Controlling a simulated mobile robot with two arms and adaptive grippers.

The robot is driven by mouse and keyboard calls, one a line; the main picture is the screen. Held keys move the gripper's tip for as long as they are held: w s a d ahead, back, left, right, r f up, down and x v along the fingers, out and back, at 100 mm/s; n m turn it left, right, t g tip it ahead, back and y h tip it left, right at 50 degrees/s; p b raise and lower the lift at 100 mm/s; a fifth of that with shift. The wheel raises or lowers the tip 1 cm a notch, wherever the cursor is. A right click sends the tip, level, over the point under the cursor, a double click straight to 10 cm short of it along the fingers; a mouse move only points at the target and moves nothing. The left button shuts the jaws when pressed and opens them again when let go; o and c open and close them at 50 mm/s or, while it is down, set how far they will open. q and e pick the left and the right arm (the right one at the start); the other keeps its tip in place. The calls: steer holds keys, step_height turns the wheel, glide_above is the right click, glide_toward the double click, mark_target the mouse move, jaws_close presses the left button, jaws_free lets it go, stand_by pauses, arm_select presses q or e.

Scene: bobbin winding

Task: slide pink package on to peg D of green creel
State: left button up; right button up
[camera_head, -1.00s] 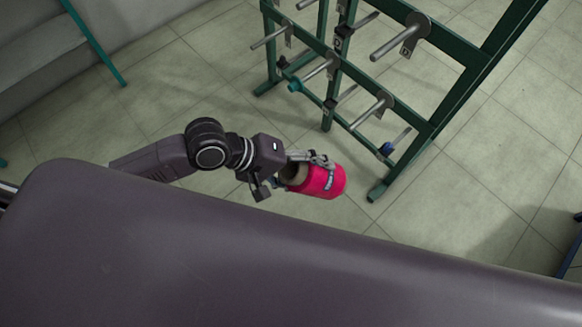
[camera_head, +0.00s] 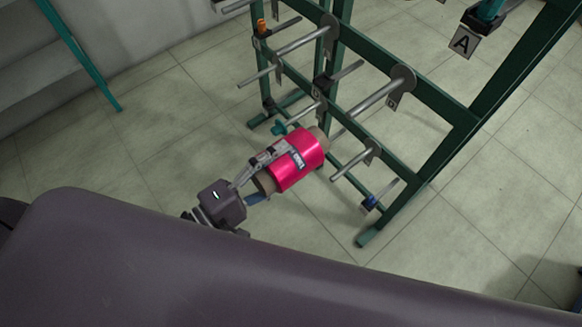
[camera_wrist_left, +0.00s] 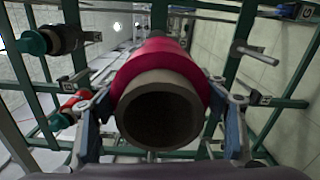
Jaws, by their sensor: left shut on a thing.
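The pink package (camera_head: 303,150) is a bright pink wound cylinder on a brown tube, with a dark label on its side. My left gripper (camera_head: 276,170) is shut on it, one finger along each side. In the left wrist view the open brown tube end (camera_wrist_left: 158,112) faces the camera, its inside dark. The green creel (camera_head: 455,130) stands beyond. The package's far end meets the free end of a grey peg (camera_head: 372,100) in the picture; I cannot tell whether the peg enters the tube. Peg letters near it are too small to read surely. My right gripper is not in view.
Other bare pegs (camera_head: 350,165) stick out beside and below the package. A tag marked A (camera_head: 463,42) hangs at the upper right. The tiled floor (camera_head: 170,150) is clear.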

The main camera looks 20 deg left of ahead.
mark_target(319, 138)
arm_select(q)
steer(key=shift+w+d+r, duration=0.1)
steer(key=shift+w+d, duration=0.05)
steer(key=shift+w, duration=0.15)
steer(key=shift+x, duration=1)
steer(key=x, duration=0.3)
steer(key=shift+w+d+b, duration=0.25)
steer(key=shift+b, duration=0.05)
steer(key=shift+w+d, duration=0.1)
steer(key=shift+w, duration=0.1)
steer(key=shift+p+x, duration=0.3)
steer(key=shift+x, duration=2.4)
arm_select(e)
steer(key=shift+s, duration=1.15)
arm_select(q)
steer(key=shift+w+d, duration=0.1)
